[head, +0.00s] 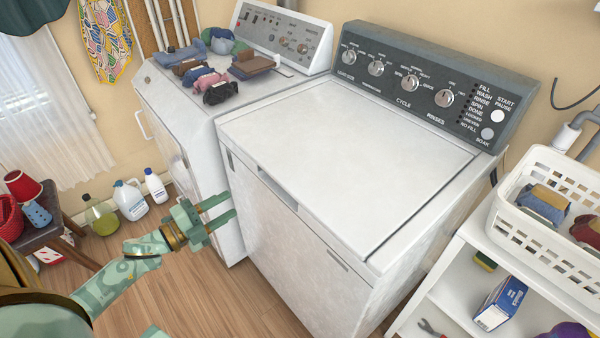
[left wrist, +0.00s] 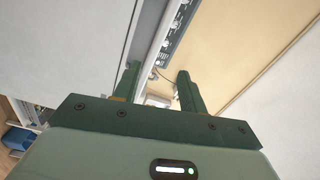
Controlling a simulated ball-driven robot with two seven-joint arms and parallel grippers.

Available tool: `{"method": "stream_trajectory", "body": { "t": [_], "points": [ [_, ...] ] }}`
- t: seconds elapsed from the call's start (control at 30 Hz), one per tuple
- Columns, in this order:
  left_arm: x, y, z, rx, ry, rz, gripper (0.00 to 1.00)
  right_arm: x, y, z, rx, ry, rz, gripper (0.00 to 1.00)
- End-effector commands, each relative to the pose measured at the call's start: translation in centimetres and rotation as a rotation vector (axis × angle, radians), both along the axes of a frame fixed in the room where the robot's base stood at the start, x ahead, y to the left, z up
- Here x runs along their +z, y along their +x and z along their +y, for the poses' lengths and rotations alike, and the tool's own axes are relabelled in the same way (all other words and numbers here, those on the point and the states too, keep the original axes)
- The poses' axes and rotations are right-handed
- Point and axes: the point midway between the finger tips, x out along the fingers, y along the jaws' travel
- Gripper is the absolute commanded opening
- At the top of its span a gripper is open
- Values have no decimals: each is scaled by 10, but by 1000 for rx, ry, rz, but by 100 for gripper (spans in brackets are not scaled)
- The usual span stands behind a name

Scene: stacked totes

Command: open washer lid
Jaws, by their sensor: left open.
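The white washer (head: 290,255) stands in the middle of the head view, with its dark control panel (head: 425,85) at the back. Its flat lid (head: 345,150) lies shut on top. A recessed slot (head: 277,188) shows at the upper front edge. My left gripper (head: 228,208) is open and empty, in front of the washer's left front side and below the lid's level. In the left wrist view its two green fingers (left wrist: 158,85) are apart with nothing between them.
A white dryer (head: 185,120) with folded clothes on top stands left of the washer. A white basket (head: 545,215) on a shelf is close at right. Bottles (head: 130,200) and a stool (head: 45,238) are at left. The wooden floor in front is clear.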

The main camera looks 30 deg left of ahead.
Motion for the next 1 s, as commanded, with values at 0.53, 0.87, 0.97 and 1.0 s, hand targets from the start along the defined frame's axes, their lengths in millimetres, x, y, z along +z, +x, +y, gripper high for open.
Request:
{"method": "stream_trajectory", "body": {
  "t": [0.53,0.87,0.97,1.0],
  "points": [
    [-2,60,-25,1,175,-64,42,-5,0,0,-3,2,-3,36],
    [-2,130,-54,0,173,-62,42,-13,-3,0,-3,1,3,36],
    [-3,142,-59,1,171,-59,42,-14,-3,0,-3,2,5,36],
    [-3,145,-60,2,172,-59,42,-15,-3,0,-3,2,5,36]
  ]
}}
